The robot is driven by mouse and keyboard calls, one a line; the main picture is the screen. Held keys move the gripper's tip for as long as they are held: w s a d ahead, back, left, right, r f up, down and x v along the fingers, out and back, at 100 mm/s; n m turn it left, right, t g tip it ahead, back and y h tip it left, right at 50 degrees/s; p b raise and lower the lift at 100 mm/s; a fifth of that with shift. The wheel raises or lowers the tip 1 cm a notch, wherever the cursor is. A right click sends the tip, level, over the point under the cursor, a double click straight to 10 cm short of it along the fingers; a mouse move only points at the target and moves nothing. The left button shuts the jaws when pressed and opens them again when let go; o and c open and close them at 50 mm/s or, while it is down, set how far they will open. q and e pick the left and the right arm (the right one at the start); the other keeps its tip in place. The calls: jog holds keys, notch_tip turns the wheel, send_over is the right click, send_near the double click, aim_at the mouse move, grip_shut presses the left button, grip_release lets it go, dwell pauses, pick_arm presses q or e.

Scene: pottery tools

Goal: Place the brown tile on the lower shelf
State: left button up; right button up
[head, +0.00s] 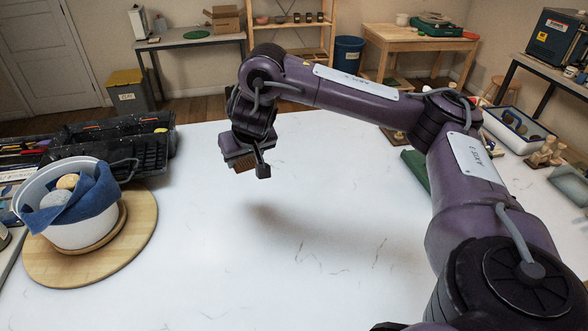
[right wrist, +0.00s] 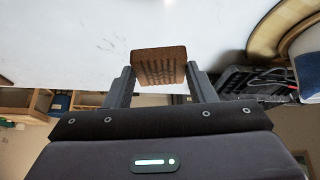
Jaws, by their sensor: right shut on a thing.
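My right gripper (head: 250,164) is shut on a brown tile (head: 244,162) and holds it above the white table (head: 330,200), left of the table's middle. In the right wrist view the tile (right wrist: 158,66) sits between the two fingers, its ribbed face towards the camera. A wooden shelf unit (head: 290,23) stands against the back wall beyond the table. Its lower board (head: 303,52) shows partly above my arm. I cannot tell whether this is the task's shelf. My left gripper is not in view.
A white pot (head: 80,232) with a blue cloth stands on a round wooden board (head: 140,225) at the left. A black tool tray (head: 140,155) lies behind it. A blue-lined tray (head: 513,130) and small wooden pieces are at the right. The table's middle is clear.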

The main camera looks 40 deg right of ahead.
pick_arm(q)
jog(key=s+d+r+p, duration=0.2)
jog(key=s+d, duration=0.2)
pick_arm(e)
jog(key=w+d+r+m+h, duration=0.1)
jog(key=d+m, duration=0.1)
jog(key=d, duration=0.7)
jog(key=w+d+r+m, duration=0.1)
jog(key=d+r, duration=0.1)
jog(key=d, duration=0.8)
jog(key=shift+g, duration=0.3)
notch_tip(320, 180, down, 15)
jog(key=b, duration=1.1)
jog(key=shift+f+h, duration=0.3)
jog(key=shift+f, duration=0.15)
jog(key=shift+s+f, duration=0.1)
jog(key=shift+f, duration=0.25)
notch_tip(320, 180, down, 3)
jog(key=shift+f, duration=0.15)
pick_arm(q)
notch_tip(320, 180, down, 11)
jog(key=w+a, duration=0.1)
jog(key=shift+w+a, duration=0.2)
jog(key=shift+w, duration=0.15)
pick_arm(e)
jog(key=shift+f, duration=0.15)
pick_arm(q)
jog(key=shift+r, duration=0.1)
